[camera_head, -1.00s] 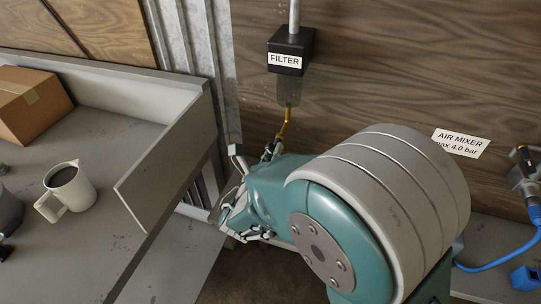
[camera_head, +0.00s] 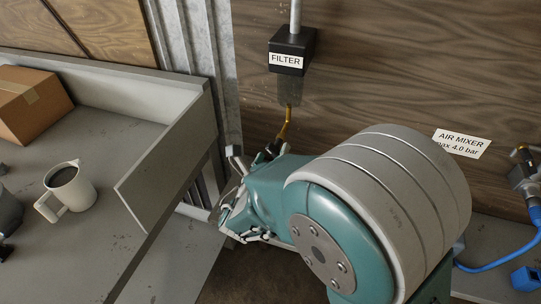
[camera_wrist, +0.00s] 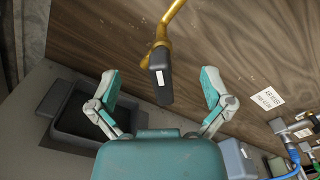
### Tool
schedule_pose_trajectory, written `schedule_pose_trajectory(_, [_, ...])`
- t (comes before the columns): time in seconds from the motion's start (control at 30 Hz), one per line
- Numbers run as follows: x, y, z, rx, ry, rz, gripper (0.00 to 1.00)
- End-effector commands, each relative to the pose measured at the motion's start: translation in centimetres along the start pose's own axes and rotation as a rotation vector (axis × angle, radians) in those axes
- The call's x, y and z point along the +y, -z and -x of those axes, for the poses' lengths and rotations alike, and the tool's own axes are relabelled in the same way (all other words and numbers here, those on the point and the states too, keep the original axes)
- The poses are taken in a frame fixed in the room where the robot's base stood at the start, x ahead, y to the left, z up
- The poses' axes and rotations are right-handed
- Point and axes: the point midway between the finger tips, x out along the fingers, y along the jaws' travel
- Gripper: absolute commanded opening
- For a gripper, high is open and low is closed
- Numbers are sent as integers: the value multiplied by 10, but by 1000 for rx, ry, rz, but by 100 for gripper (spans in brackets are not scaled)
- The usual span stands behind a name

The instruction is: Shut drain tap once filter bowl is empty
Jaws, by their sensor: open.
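The black filter head (camera_head: 290,50) with its "FILTER" label hangs on a pipe at the wood wall. Below it is a small see-through bowl (camera_head: 290,91); I make out no liquid in it, but it is small. A brass drain pipe (camera_head: 286,122) runs down from the bowl and also shows in the wrist view (camera_wrist: 172,18). The drain tap's black handle (camera_wrist: 161,74) with a white patch hangs from the brass part. My gripper (camera_wrist: 159,82) is open, its teal-padded fingers on either side of the handle with gaps. In the head view my arm partly hides the tap.
A dark open container (camera_wrist: 72,120) stands lower left in the wrist view. A grey bench (camera_head: 105,215) at left holds a mug (camera_head: 67,187) and a cardboard box (camera_head: 30,103). At right are an "AIR MIXER" sign (camera_head: 461,143) and a blue hose (camera_head: 495,267).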

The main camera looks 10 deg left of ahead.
Motion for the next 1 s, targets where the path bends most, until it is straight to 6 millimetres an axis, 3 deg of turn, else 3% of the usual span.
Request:
schedule_pose_trajectory(0.7, [0,0,61,-1,-2,-1,100])
schedule_pose_trajectory(1.0, [-1,0,68,1,0,-1,100])
